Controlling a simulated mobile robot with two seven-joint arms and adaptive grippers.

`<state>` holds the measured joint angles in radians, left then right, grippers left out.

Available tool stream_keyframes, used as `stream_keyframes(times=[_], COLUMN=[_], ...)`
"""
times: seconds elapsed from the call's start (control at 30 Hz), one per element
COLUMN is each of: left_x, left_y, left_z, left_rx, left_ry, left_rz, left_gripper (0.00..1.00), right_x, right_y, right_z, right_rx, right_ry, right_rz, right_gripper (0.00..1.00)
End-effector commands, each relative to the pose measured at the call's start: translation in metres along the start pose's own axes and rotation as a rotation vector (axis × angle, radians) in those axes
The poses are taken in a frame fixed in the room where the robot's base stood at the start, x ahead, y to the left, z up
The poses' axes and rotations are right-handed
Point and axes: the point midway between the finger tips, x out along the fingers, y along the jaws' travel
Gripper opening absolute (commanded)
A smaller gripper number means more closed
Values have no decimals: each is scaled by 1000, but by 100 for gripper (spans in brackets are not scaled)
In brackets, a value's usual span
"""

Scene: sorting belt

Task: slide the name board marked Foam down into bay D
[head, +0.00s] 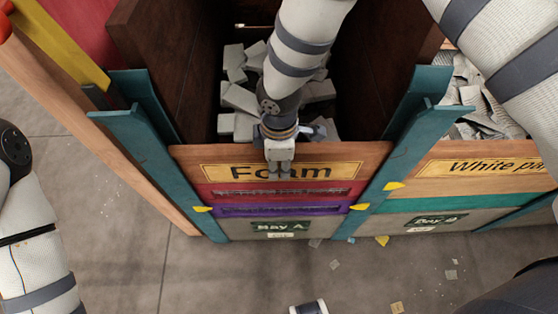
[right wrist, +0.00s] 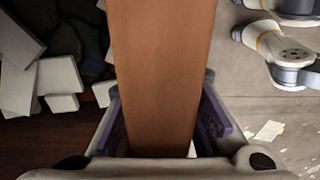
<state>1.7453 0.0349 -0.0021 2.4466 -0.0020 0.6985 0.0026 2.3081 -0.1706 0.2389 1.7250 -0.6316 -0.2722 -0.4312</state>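The Foam name board (head: 222,172), wood with a yellow label, is the top board across the front of the bay labelled Bay A (head: 280,226). It sits between two teal posts, above a red board and a purple board. My right gripper (head: 280,165) reaches down over its upper edge, hiding part of the lettering. In the right wrist view the board (right wrist: 160,70) runs between the two finger pads (right wrist: 160,140), with a narrow gap visible beside it on the right. The fingers look open around it. I cannot make out a bay marked D.
Grey foam blocks (head: 240,98) lie in the bin behind the board. A bin with a White paper board (head: 490,167) stands to the right; its bay letter is unclear. Teal posts (head: 150,150) flank the board. Scraps litter the mostly clear grey floor (head: 120,230).

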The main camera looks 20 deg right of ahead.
Motion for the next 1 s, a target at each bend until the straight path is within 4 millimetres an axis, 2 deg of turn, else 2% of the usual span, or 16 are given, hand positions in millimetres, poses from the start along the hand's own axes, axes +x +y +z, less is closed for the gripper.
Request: stream_keyframes(times=[0.17,0.2,0.27,0.3,0.5,0.57,0.7,1.0], left_x=[0,0,0,0,-2,-9,-35,-75], left_y=[0,0,0,0,0,0,1,2], left_z=[0,0,0,0,-1,-3,-14,-34], left_rx=[0,0,0,0,0,0,0,1], left_ry=[0,0,0,0,3,20,88,204], left_rz=[0,0,0,0,0,1,3,7], left_gripper=[40,40,40,40,40,40,40,40], right_x=[0,0,0,0,-3,-14,-58,-133], right_y=[0,0,0,0,1,2,5,4], right_z=[0,0,0,0,0,-1,-2,-1], right_rx=[0,0,0,1,1,2,3,2], right_ry=[0,0,0,0,1,3,8,9], right_rz=[-1,-1,-1,-1,2,7,21,23], right_gripper=[0,16,3,0,0,0,0,0])
